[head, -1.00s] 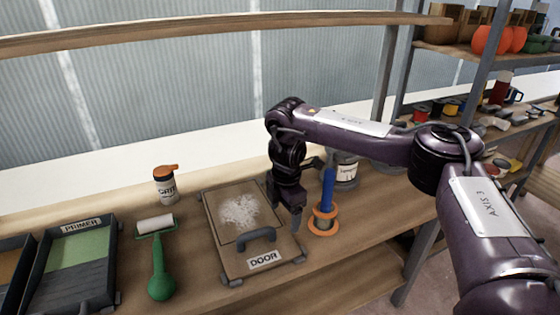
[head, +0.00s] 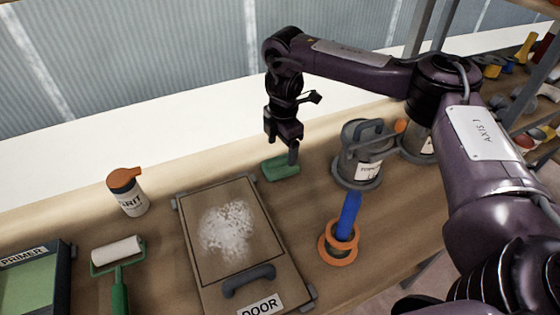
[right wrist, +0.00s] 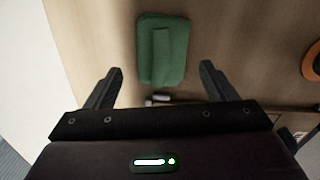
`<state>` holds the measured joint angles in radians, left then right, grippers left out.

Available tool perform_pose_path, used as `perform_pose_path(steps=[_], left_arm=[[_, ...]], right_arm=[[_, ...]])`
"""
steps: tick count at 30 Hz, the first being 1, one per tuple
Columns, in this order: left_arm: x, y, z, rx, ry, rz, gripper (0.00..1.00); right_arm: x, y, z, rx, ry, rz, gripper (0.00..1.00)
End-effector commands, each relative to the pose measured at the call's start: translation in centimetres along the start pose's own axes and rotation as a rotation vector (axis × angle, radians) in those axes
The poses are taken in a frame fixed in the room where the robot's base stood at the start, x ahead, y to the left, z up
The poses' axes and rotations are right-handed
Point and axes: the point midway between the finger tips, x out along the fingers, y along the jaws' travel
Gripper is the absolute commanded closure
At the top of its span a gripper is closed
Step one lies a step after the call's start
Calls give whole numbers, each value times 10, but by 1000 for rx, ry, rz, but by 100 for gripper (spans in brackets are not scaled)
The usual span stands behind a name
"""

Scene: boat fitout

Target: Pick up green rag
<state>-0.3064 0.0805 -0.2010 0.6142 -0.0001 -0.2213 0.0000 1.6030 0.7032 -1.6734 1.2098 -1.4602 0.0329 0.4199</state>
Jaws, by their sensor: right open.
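The green rag (head: 281,168) lies flat on the wooden bench, behind the door panel's top right corner. In the right wrist view the rag (right wrist: 162,50) is a green rounded rectangle, ahead of and between the two fingers. My left gripper is in neither view.
The door panel (head: 188,240), with a white powdery patch, lies left of the rag.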

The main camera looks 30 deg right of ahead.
Motion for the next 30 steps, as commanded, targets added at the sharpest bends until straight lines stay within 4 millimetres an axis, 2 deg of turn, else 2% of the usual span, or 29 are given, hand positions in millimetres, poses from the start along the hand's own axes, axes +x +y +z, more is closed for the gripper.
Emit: perform_pose_path(steps=[6, 12, 21, 28, 30], left_arm=[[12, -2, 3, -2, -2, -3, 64], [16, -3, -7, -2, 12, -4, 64], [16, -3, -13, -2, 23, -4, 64], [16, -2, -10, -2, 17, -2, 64], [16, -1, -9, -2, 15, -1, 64]], right_arm=[[33, -2, 0, 1, 2, -3, 22], [56, -3, 0, 2, -1, -2, 22], [59, -2, 0, 0, 0, 1, 22], [59, -2, 0, 1, 0, 0, 52], [59, -2, 0, 1, 0, 0, 56]])
